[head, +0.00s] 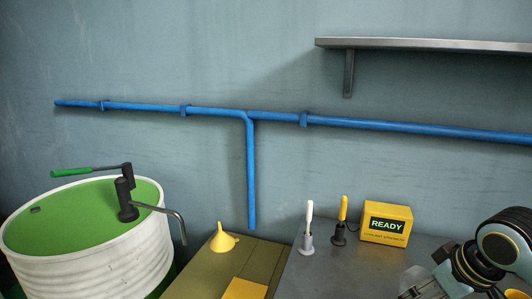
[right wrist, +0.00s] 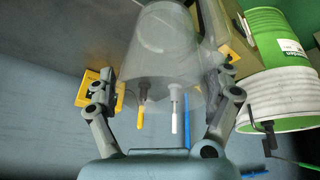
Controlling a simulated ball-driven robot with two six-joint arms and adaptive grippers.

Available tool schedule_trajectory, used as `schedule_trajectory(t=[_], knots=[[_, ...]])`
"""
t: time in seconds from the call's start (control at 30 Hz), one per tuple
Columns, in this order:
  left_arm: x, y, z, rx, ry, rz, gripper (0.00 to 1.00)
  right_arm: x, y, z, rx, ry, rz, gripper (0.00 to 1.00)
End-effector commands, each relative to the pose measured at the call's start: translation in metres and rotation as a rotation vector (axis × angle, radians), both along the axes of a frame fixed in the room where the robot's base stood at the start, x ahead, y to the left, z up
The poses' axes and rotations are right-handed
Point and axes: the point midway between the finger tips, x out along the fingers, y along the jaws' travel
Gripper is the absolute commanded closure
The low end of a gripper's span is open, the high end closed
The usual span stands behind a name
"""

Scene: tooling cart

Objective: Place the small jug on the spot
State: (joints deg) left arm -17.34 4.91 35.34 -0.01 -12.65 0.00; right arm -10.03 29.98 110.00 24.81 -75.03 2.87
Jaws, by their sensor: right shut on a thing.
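The small jug (right wrist: 165,45) is a clear, see-through vessel in the right wrist view. It sits between the fingers of my right gripper (right wrist: 160,80), which is shut on it. Through and below it I see the white-handled and yellow-handled tools behind. In the head view my right arm (head: 480,262) comes in at the lower right corner; I cannot clearly make out the jug there. The spot cannot be made out in either view. My left gripper is in neither view.
A yellow READY box (head: 387,223), a yellow-handled tool (head: 340,222) and a white-handled tool (head: 307,230) stand on the grey top. A yellow funnel (head: 222,240) stands on the olive surface left of them. A white-green drum (head: 95,250) with a crank pump is far left.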

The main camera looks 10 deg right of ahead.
Motion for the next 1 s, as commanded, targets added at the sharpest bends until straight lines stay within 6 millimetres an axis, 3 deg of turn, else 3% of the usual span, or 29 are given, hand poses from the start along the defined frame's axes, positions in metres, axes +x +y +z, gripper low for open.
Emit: schedule_trajectory(t=[0.37, 0.63, 1.0], knots=[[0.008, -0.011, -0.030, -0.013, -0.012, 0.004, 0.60, 0.000, 0.000, -0.029, 0.000, 0.000, 0.000, 0.55], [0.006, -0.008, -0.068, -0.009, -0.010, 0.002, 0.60, 0.000, 0.000, -0.068, 0.000, 0.002, 0.000, 0.55], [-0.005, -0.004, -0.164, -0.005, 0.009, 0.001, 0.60, -0.003, 0.000, -0.169, 0.000, 0.014, 0.000, 0.55]])
